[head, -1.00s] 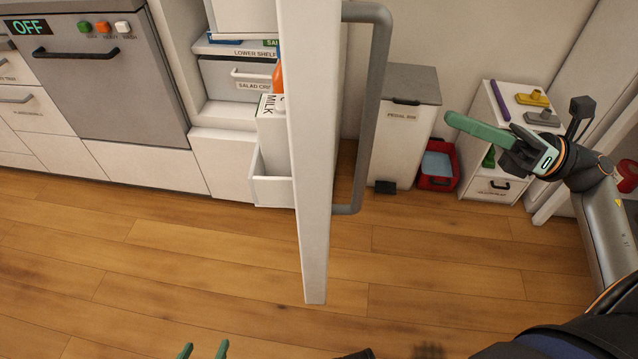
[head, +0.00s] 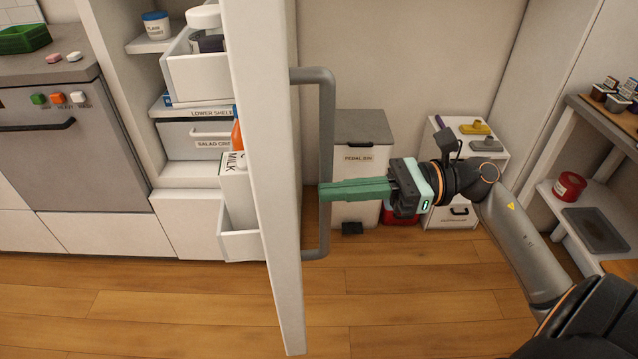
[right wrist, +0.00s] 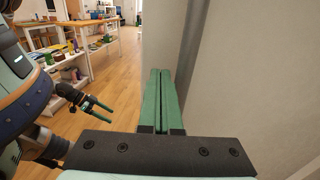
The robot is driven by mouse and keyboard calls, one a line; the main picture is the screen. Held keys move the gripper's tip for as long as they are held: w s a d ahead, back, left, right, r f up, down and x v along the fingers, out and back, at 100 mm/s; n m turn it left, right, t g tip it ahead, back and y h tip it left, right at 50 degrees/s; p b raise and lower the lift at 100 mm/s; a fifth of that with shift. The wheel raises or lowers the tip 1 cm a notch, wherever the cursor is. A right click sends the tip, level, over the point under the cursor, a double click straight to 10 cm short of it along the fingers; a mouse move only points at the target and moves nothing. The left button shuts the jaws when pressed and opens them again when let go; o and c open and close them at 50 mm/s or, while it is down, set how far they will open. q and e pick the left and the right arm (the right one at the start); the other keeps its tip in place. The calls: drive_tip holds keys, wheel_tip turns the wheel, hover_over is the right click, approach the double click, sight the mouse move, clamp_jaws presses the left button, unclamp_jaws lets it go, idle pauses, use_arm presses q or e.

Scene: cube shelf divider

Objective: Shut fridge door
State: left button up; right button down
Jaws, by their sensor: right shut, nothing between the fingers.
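The white fridge door (head: 258,200) stands open, seen nearly edge-on in the head view, with its shelf side to the left. Its grey bar handle (head: 327,130) is on the right side. My right gripper (head: 322,192) is shut and empty, its green fingertips overlapping the handle bar; I cannot tell whether they touch. In the right wrist view, the shut fingers (right wrist: 162,75) point along a pale surface with a grey vertical bar beside them. My left gripper (right wrist: 98,106) shows there at the left, its fingers apart and empty. It is out of the head view.
A milk carton (head: 238,195) sits in the door's lower bin (head: 240,246). The fridge's salad drawer (head: 190,141) is behind. A pedal bin (head: 362,155) and a small white cabinet (head: 455,213) stand along the back. The wooden floor (head: 180,310) is clear.

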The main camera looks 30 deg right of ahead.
drive_tip(key=shift+p+x, duration=0.3)
drive_tip(key=shift+x, duration=1.15)
drive_tip(key=shift+w+a, duration=0.1)
drive_tip(key=shift+a, duration=0.05)
